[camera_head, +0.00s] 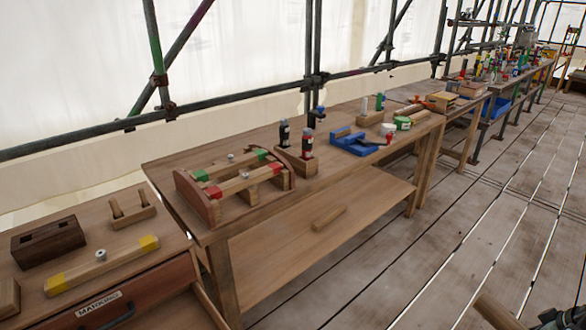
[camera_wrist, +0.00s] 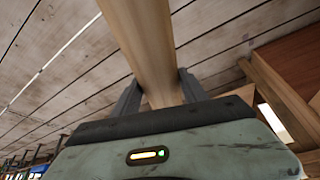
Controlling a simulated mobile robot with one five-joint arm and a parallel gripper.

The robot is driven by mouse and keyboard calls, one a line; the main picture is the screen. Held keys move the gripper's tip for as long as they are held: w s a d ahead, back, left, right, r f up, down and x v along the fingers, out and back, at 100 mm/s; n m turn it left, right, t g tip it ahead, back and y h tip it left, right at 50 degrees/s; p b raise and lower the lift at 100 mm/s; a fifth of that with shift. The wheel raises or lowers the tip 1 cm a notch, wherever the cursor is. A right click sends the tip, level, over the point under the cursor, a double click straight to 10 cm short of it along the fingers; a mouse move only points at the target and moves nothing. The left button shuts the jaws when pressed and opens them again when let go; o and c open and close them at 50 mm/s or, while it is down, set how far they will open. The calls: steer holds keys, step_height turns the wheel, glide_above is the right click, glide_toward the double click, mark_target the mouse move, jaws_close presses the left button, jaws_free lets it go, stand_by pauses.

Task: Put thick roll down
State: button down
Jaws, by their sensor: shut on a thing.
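My gripper (camera_wrist: 158,88) is shut on a thick pale wooden roll (camera_wrist: 142,35), with one finger on each side of it. In the wrist view the roll runs up and out of the top of the picture, over the plank floor. In the head view, part of the roll (camera_head: 494,312) shows at the lower right edge, well clear of the benches. Part of my gripper (camera_head: 562,318) is at the bottom right corner there. The roll's far end is cut off in the wrist view.
A long workbench (camera_head: 255,140) holds a wooden jig (camera_head: 235,180) with red and green marks and a blue holder (camera_head: 355,145). A drawer bench (camera_head: 110,260) stands left. The plank floor (camera_head: 470,210) is clear.

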step_height(320, 180, up, 17)
steer(key=p, duration=1.6)
